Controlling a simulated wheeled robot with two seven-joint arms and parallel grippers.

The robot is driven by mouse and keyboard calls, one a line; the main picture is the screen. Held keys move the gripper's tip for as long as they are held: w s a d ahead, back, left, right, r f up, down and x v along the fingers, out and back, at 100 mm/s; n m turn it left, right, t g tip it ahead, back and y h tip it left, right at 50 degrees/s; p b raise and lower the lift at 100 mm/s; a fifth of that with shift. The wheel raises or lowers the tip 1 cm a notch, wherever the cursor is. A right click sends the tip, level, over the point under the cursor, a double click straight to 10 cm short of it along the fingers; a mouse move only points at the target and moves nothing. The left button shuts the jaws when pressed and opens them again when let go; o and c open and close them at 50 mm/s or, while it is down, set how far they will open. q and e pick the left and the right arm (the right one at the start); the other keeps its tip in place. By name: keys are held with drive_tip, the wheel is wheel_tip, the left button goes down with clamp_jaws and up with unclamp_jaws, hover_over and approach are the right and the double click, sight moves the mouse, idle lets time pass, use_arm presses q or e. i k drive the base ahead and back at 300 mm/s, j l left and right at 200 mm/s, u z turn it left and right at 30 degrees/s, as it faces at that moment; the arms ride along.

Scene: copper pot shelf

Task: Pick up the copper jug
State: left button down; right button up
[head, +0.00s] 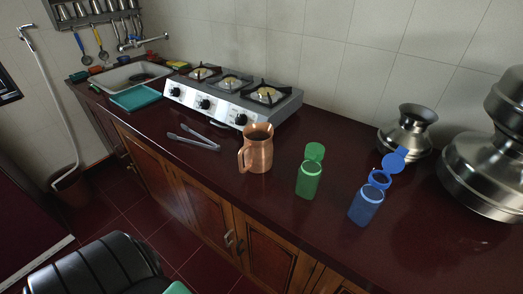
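The copper jug (257,148) stands upright on the dark red countertop (285,215), near its front edge and about mid-picture. Its handle is on the left side and its open mouth faces up. Nothing is touching or holding it. Neither of my grippers shows in the head view.
Metal tongs (194,137) lie left of the jug; a gas stove (232,96) is behind. A green bottle (309,177) and a blue bottle (366,205), lids open, stand to the right. Steel pots (405,132) are farther right. A black seat-like object (95,268) is at bottom left.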

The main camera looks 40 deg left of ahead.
sight(257, 149)
drive_tip(key=k+j+z, duration=0.1)
drive_tip(key=j, duration=0.6)
drive_tip(key=k+j+z, duration=0.15)
drive_tip(key=j, duration=0.2)
drive_tip(key=k+j+z, duration=0.1)
drive_tip(key=j, duration=0.25)
